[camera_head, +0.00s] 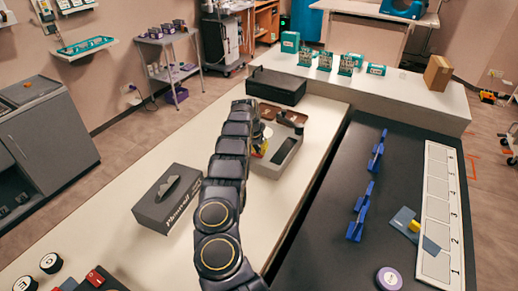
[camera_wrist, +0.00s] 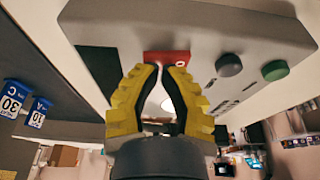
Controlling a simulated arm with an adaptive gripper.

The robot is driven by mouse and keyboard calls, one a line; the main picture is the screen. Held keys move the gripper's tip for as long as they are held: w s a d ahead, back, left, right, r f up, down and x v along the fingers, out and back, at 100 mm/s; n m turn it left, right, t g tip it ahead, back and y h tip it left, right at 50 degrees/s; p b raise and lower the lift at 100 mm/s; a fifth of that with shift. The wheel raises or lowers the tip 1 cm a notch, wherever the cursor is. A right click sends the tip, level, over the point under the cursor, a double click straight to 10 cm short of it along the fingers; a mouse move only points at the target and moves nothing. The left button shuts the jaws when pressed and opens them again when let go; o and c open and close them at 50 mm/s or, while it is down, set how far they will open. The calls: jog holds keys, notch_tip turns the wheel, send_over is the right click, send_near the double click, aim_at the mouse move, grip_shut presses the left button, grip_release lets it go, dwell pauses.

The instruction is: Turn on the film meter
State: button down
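The likely film meter is a grey box (camera_head: 268,170) on the white bench in the head view, partly behind my arm. In the wrist view, its grey panel (camera_wrist: 200,30) fills the top, with a red switch (camera_wrist: 167,57) marked O, a black panel (camera_wrist: 100,70), a grey knob (camera_wrist: 229,65) and a green knob (camera_wrist: 275,69). My gripper (camera_wrist: 162,70) has yellow fingers whose tips are drawn nearly together just at the red switch; contact is unclear. Nothing shows between the fingers. In the head view, my gripper (camera_head: 261,142) is mostly hidden beside the box.
A black case (camera_head: 276,86) lies behind the meter. Blue holders (camera_head: 376,158) stand on the dark bench at right. Green boxes (camera_head: 290,41) and a cardboard box (camera_head: 437,72) stand on the back counter.

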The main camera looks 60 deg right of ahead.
jog(key=shift+s+f+t, duration=0.1)
jog(key=shift+f+t, duration=0.1)
jog(key=shift+t, duration=0.2)
jog(key=shift+w+r, duration=0.1)
jog(key=shift+w, duration=0.7)
jog(key=shift+r, duration=0.45)
jog(key=s+d+v, duration=0.1)
jog(key=v, duration=1.2)
